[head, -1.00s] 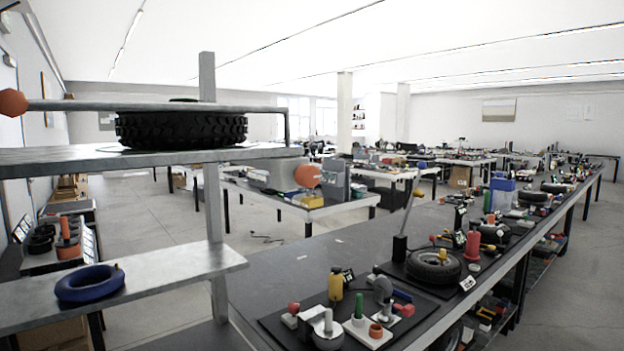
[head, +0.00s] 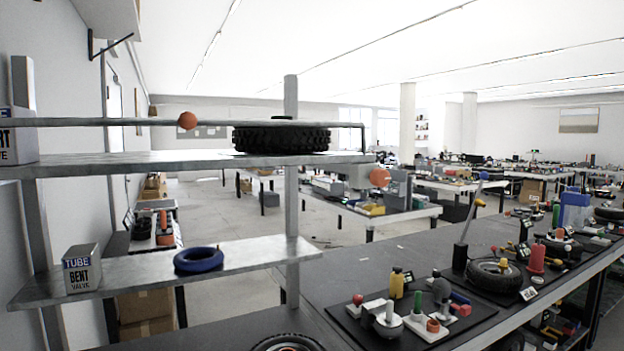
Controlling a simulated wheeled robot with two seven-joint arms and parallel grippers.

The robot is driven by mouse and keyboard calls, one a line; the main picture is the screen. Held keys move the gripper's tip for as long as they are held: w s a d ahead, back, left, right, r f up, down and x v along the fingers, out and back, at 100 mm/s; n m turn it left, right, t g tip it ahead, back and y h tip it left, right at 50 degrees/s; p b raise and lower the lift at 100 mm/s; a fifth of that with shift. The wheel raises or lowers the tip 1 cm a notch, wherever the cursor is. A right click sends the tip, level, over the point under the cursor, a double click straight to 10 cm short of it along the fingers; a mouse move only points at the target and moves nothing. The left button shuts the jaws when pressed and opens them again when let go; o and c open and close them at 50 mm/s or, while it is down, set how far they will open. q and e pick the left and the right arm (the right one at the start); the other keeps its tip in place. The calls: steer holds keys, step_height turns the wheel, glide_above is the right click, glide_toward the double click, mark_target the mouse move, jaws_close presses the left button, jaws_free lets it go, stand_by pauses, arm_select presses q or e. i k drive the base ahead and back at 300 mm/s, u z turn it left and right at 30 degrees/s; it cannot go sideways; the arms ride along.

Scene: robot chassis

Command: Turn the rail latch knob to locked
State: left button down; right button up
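A grey metal shelf rack stands at the left with a thin rail (head: 90,122) running along the front of its upper shelf (head: 150,160). An orange-red faceted knob (head: 187,120) sits on the rail. A second orange knob (head: 379,177) shows at the right end of the upper shelf. I cannot tell which one is the latch knob, nor whether it is locked. A black knobbly tyre (head: 281,138) lies on the upper shelf behind the rail. Neither of my grippers is in view.
The lower shelf (head: 255,258) holds a blue ring (head: 198,260) and a "TUBE BENT VALVE" box (head: 82,268). A long dark workbench (head: 360,270) with tools and tyres runs along the right. Open floor shows behind the rack.

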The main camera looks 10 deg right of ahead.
mark_target(380, 177)
steer(key=u, duration=0.4)
steer(key=i, duration=1)
steer(key=z, duration=1)
